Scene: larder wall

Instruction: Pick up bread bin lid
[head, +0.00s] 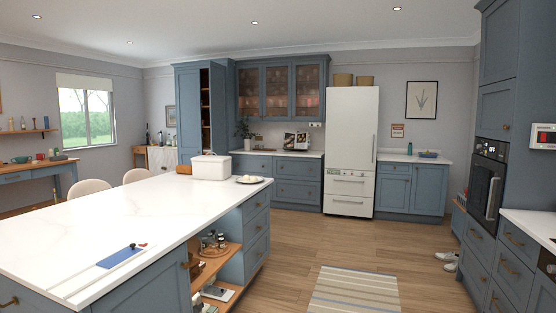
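A white box-shaped bread bin (210,173) stands on the far end of the white island worktop (130,205). Its pale lid (210,159) appears to be on top of it, closed, with what may be a small knob; details are too small to tell. Neither of my grippers shows in the head view.
A plate with pale round items (249,180) sits right of the bin, and a brown object (184,169) sits to its left. A blue board or mat (121,256) lies near the island's front edge. Open wooden shelves (213,262) face a clear wooden floor with a striped rug (355,290).

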